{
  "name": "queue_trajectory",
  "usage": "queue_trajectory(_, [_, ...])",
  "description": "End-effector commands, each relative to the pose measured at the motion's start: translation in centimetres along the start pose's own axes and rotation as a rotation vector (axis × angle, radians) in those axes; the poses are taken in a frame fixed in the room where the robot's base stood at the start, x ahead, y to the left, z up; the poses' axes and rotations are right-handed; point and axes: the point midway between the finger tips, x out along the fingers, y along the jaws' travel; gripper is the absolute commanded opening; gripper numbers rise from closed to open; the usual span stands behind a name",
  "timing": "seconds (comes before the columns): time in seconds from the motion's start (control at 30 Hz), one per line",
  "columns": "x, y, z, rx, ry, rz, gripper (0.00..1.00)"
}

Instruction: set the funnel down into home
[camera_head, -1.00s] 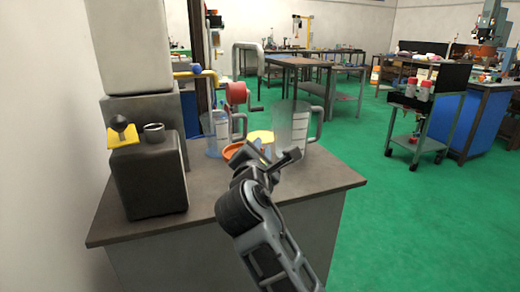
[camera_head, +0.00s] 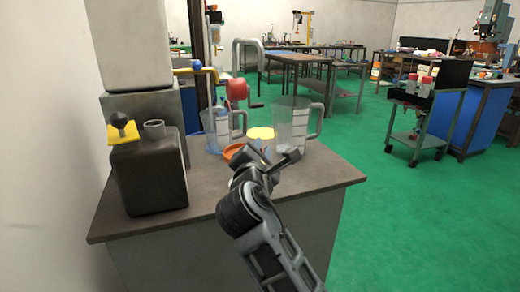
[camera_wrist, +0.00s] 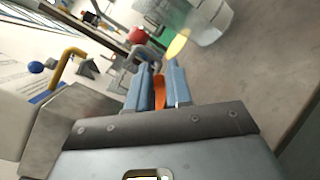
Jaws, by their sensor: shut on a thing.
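The orange funnel (camera_head: 233,151) is in my gripper, above or near the bench top; the gap beneath it cannot be judged. In the wrist view my gripper (camera_wrist: 164,72) has its two blue fingers shut on an orange part of the funnel (camera_wrist: 160,92). In the head view my gripper (camera_head: 263,152) is partly hidden by its own wrist. A yellow disc-like thing (camera_head: 261,133) is just behind the gripper; it also shows in the wrist view (camera_wrist: 177,46). I cannot make out which spot is home.
A clear jug (camera_head: 293,125) stands right of the gripper, and a bluish jug (camera_head: 215,130) stands behind left. A red crank drum (camera_head: 237,89) is behind. A dark canister (camera_head: 150,178) stands at the left. The bench top (camera_head: 325,176) is clear at front right.

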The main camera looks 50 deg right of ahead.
Motion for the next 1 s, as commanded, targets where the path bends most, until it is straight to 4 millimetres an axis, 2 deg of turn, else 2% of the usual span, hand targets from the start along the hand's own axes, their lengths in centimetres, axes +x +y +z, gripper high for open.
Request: queue_trajectory(1.0, [0.0, -1.3, -1.3, -0.001, -0.001, 0.000, 0.00])
